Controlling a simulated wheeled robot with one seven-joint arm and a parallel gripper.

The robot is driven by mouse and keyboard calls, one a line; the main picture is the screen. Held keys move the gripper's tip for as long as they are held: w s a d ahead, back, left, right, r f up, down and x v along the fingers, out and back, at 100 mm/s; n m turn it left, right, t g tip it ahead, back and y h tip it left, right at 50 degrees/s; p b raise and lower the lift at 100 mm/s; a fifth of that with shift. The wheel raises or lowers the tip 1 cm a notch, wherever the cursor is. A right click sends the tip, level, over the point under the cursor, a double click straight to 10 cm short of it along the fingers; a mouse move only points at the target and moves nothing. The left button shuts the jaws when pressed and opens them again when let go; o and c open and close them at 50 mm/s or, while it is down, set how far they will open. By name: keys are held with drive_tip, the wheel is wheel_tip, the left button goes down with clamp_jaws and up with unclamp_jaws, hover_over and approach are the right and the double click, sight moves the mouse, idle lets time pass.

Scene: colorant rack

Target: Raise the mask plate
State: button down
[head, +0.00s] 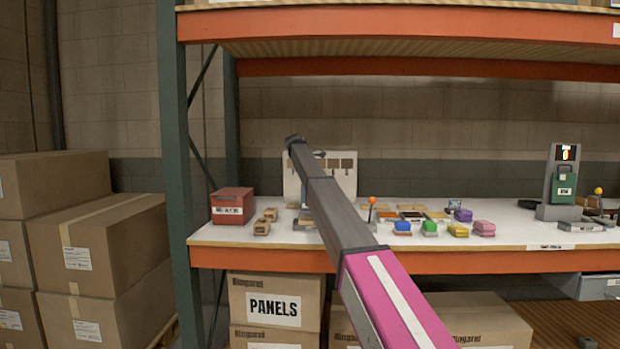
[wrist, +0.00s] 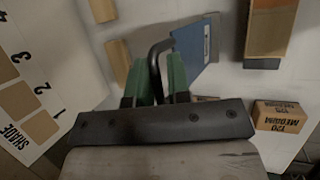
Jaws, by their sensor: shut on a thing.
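In the head view a pale upright board (head: 348,182) with a row of openings stands at the back of the bench, partly hidden by my arm. In the wrist view a white panel marked SHADE and numbered 1 to 4 (wrist: 62,72), with tan rectangles, stands at the left. My gripper (wrist: 157,84) has green finger pads and is shut on a black bent handle (wrist: 158,50). I cannot tell where the handle joins the plate. In the head view the gripper is hidden behind my arm.
A blue labelled piece (wrist: 196,45) lies just beyond the handle. A tan block marked MEDIUM 120 (wrist: 278,119) is at the right. On the bench are a red box (head: 232,206), several coloured blocks (head: 458,230) and a grey stand (head: 560,212). An orange upper shelf (head: 400,30) spans above.

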drive_tip(key=shift+w+f, duration=0.25)
drive_tip(key=shift+w, duration=0.05)
drive_tip(key=c, duration=1.2)
unclamp_jaws()
drive_tip(key=shift+w+d, duration=0.1)
drive_tip(key=v, duration=1.1)
